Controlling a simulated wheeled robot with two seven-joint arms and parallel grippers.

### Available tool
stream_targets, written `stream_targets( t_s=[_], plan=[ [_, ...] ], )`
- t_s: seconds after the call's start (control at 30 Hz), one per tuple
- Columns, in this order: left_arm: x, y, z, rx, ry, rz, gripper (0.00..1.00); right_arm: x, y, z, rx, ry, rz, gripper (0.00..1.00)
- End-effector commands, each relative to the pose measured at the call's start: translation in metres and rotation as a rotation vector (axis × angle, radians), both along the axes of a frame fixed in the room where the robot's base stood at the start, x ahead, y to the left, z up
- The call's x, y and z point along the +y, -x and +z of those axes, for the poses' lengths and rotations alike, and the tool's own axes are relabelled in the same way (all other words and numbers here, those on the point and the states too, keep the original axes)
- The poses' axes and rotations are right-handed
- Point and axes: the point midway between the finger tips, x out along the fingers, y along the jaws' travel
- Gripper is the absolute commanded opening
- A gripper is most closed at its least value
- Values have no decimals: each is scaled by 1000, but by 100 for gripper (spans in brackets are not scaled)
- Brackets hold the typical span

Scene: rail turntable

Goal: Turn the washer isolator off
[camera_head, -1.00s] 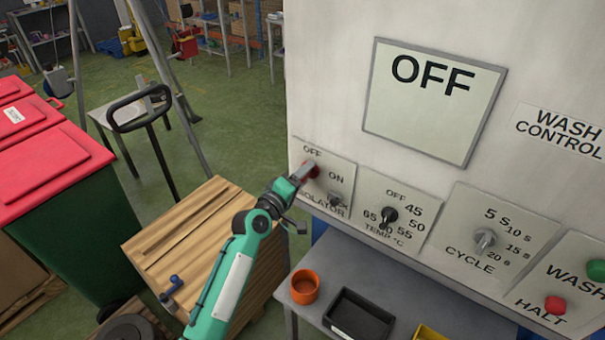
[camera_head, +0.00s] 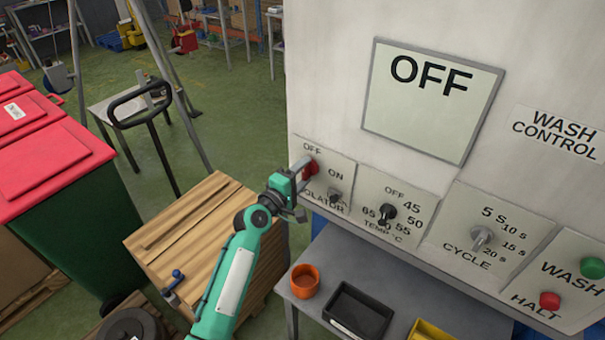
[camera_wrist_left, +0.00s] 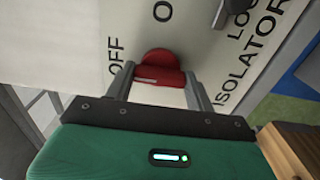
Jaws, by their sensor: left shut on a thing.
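The red isolator knob (camera_head: 310,170) sits on the plate marked OFF, ON and ISOLATOR at the panel's lower left. My left gripper (camera_head: 304,169) reaches it from the lower left, its fingers on the knob. In the left wrist view the red knob (camera_wrist_left: 160,66) lies between the two fingertips (camera_wrist_left: 160,82), shut on its bar. There the OFF letters are to the left of the knob and an O shows above it. Which mark the knob points to is hard to tell. The display (camera_head: 432,100) reads OFF. My right gripper is not in view.
A small lock switch (camera_head: 335,195) is close to the right of the knob. The temperature knob (camera_head: 387,213) and cycle knob (camera_head: 481,237) are farther right. Below stands a grey table with an orange cup (camera_head: 305,280) and a black tray (camera_head: 358,312). A wooden crate (camera_head: 205,235) stands under my arm.

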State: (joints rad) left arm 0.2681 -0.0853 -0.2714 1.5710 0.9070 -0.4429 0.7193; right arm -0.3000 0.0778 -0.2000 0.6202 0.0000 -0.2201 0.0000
Motion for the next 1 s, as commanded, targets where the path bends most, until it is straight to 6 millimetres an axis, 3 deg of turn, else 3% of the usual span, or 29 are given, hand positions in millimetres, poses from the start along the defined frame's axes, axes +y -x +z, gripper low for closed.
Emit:
stream_targets(
  t_s=[0.1,0.13,0.23,0.67,1.0],
  plan=[
    [0,0,0,2,2,0,32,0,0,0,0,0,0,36],
    [0,0,0,2,2,0,58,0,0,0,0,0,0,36],
    [0,0,0,2,2,0,76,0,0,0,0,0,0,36],
    [6,8,-1,0,3,1,76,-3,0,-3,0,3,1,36],
    [43,58,-5,1,-1,1,76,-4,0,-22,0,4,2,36]
  ],
)
